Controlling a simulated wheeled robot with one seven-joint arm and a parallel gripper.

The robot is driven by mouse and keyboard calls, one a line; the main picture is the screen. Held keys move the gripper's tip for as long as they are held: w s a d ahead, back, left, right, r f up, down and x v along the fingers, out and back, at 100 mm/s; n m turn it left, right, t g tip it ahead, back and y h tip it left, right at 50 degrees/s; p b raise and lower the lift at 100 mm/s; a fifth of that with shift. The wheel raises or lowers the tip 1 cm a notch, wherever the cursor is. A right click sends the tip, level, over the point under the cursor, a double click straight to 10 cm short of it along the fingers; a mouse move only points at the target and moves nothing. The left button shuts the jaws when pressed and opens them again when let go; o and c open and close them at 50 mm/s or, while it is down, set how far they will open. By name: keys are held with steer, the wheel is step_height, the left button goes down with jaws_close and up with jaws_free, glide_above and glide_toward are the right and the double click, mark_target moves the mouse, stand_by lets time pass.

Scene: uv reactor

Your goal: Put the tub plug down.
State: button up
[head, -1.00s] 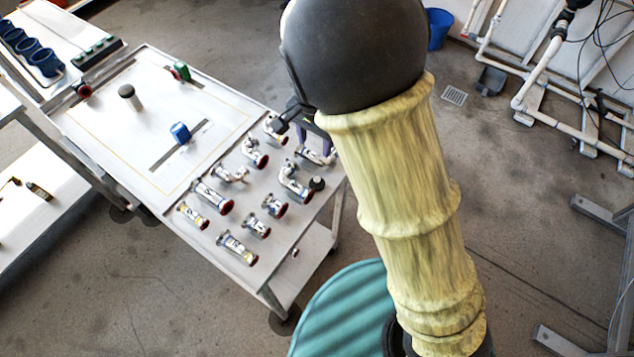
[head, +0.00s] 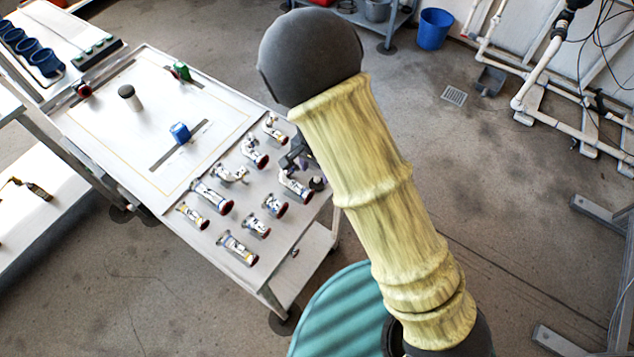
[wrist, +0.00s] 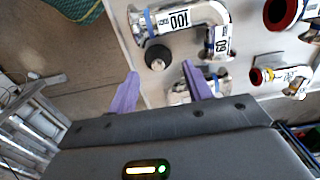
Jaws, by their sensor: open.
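The tub plug looks like a small dark round stopper (head: 318,183). It stands on the trolley top near its right edge, beside a bent steel pipe piece (head: 295,186). In the wrist view the plug (wrist: 157,57) sits on the white surface near the table edge, just ahead of my fingertips. My gripper (wrist: 160,67) is open, with its two purple fingers apart and nothing held between them. In the head view my gripper (head: 298,160) is partly hidden behind my arm, close to the plug. I cannot tell its exact height above the trolley.
Several steel pipe fittings (head: 237,249) stand in rows on the near part of the white trolley (head: 110,115). A blue block (head: 180,132) and a grey cylinder (head: 130,97) stand on its far part. A teal round top (head: 340,315) is close by at the bottom.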

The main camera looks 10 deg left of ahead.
mark_target(317, 179)
steer(key=shift+d+f, duration=0.15)
steer(key=shift+f, duration=2.5)
steer(key=c, duration=0.8)
steer(key=shift+r, duration=0.1)
step_height(317, 179, up, 10)
